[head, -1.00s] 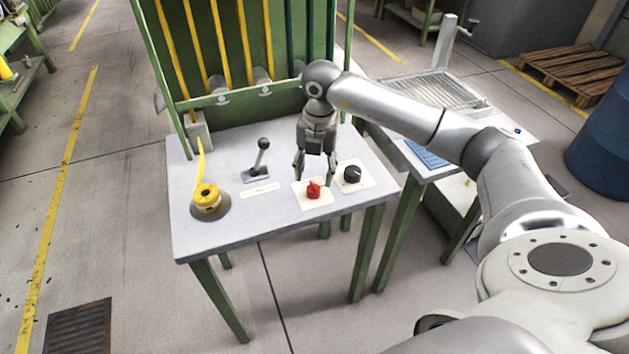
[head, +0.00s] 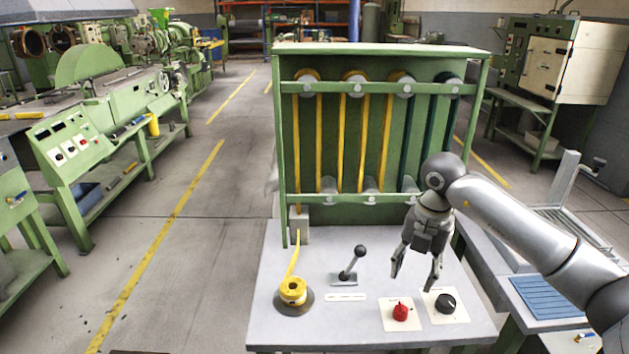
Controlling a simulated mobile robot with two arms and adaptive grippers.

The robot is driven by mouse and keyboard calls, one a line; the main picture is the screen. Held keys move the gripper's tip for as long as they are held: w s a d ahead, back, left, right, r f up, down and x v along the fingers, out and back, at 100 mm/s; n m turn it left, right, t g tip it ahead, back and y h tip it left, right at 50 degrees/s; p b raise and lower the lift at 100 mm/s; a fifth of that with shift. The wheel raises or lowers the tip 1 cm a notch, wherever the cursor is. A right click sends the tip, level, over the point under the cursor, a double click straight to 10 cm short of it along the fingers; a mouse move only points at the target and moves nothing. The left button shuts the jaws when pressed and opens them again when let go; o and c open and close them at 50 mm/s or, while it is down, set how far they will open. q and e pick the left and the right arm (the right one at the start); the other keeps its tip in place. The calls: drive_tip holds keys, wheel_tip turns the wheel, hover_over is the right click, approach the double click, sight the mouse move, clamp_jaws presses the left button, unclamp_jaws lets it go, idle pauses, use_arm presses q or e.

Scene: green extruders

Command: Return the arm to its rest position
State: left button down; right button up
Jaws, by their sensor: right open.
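My right gripper (head: 416,278) hangs from my right arm above the right part of the grey table top (head: 355,325). Its fingers point down and are spread apart, with nothing between them. Below it on the table are a red knob (head: 401,311) and a black knob (head: 445,302), each on a pale plate. The fingertips look apart from both knobs. My left gripper is not in view.
A black-handled lever (head: 352,265) and a yellow spool (head: 292,291) stand on the table. A green frame (head: 378,61) with yellow and dark strips rises behind. A side table with a blue pad (head: 544,297) is at right.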

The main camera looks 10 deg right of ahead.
drive_tip(key=s+a+n+t+y, duration=0.15)
drive_tip(key=a+n+y, duration=0.55)
drive_tip(key=a, duration=1.8)
drive_tip(key=a+r+m+t+y, duration=0.6)
drive_tip(key=r+m+t+y, duration=0.15)
drive_tip(key=r+y, duration=0.45)
drive_tip(key=w+d+f+m+t+h, duration=0.25)
drive_tip(key=d+m+t+h, duration=0.75)
drive_tip(key=m, duration=0.5)
drive_tip(key=s+d+f+m+g+h, duration=0.2)
drive_tip(key=d+f+m+h, duration=0.25)
drive_tip(key=f, duration=0.25)
drive_tip(key=s+d+f+m+g+h, duration=0.2)
drive_tip(key=d+f+m+g+h, duration=0.15)
drive_tip(key=f+h, duration=0.35)
drive_tip(key=s+f+m+g+y, duration=0.1)
drive_tip(key=s+f+g, duration=0.4)
drive_tip(key=s+f, duration=0.45)
drive_tip(key=s+f+g+y, duration=0.1)
drive_tip(key=s+f+g, duration=0.55)
drive_tip(key=s, duration=0.65)
wheel_tip(320, 180, down, 25)
drive_tip(key=s+p, duration=0.2)
drive_tip(key=s+d+f+g, duration=0.1)
drive_tip(key=s+d+f, duration=0.2)
drive_tip(key=s+f, duration=1.1)
drive_tip(key=shift+s+d+p, duration=0.2)
drive_tip(key=shift+s+p, duration=0.15)
drive_tip(key=shift+s, duration=0.8)
